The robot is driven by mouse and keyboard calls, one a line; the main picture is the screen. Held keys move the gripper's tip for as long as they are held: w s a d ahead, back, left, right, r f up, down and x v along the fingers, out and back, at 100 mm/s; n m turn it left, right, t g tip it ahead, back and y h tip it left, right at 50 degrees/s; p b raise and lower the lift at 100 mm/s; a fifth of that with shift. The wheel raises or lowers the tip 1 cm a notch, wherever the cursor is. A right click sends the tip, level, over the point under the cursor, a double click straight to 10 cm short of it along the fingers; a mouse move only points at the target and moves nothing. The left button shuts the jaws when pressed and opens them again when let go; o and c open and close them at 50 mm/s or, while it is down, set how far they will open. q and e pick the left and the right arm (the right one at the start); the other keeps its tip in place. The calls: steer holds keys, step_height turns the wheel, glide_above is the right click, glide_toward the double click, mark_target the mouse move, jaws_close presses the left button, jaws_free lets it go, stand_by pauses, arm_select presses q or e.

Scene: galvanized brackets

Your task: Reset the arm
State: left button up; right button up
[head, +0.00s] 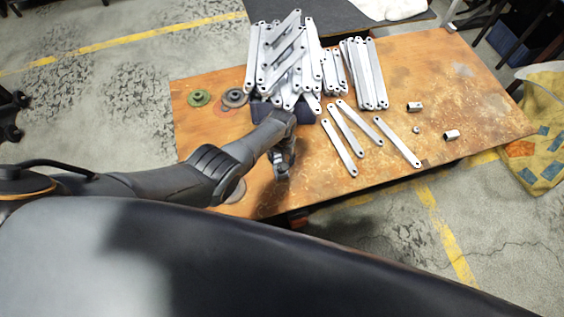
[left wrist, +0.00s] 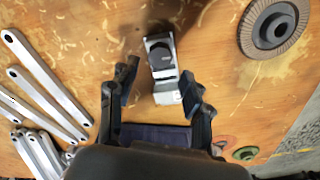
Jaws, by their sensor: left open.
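My left arm comes in from the left in the head view and ends in the left gripper (head: 281,160), low over the near part of the wooden table (head: 450,90). In the left wrist view the left gripper (left wrist: 158,98) is open, its two dark fingers spread apart. A grey metal block with a round black top (left wrist: 161,62) shows between and beyond the fingers. I cannot tell whether they touch it. Galvanized brackets (head: 285,55) are heaped on a dark blue bin (head: 262,110) beyond the gripper. My right gripper is not in view.
Several loose brackets (head: 340,147) lie right of the gripper, with stacked brackets (head: 366,75) behind. An abrasive disc (left wrist: 270,30) and a green disc (head: 199,98) lie on the table. The table's near right is mostly clear.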

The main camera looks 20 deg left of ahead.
arm_select(q)
steer(key=shift+s+r, duration=0.1)
steer(key=shift+r, duration=0.15)
stand_by(0.4)
steer(key=shift+s+d, duration=0.1)
steer(key=shift+s, duration=0.15)
steer(key=s+a+r+m+t, duration=0.2)
steer(key=s+a+r, duration=0.1)
steer(key=s+r, duration=0.9)
steer(key=s+a+r+m+t, duration=0.1)
steer(key=s+a+r+t, duration=0.15)
steer(key=s+r, duration=0.95)
step_height(320, 180, down, 27)
steer(key=s+g, duration=0.2)
steer(key=s+a+f+g, duration=0.1)
steer(key=s+a+f, duration=0.2)
steer(key=s+f, duration=1.2)
steer(key=shift+s+a+f+m, duration=0.2)
steer(key=shift+s+m, duration=0.1)
steer(key=shift+s, duration=0.5)
